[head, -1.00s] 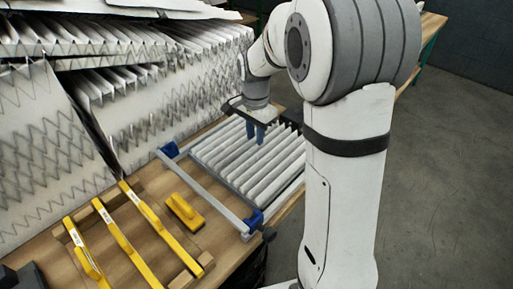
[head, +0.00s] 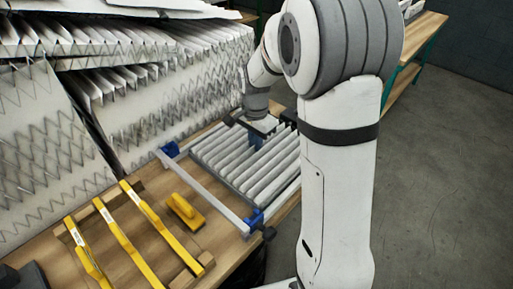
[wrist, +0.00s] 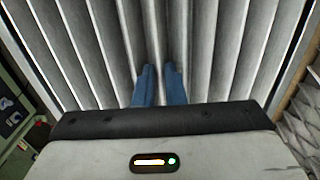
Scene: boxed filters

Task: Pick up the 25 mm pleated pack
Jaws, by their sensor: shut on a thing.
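The pleated pack (head: 262,180) is a white, grey-edged panel of parallel pleats lying flat on the wooden bench, beside a grey bar. My gripper (head: 256,143) reaches down onto its far half. In the wrist view the pleats of the pack (wrist: 232,45) run lengthwise. The blue fingers of my gripper (wrist: 159,70) are close together, one on each side of a single pleat near the middle. They are shut on that pleat. The fingertips are partly hidden between the folds. The pack appears to rest on the bench still.
A grey bar (head: 205,190) with blue clamps borders the pack on the left. Large pleated panels (head: 170,100) lean behind on the left. Open floor (head: 430,200) lies to the right.

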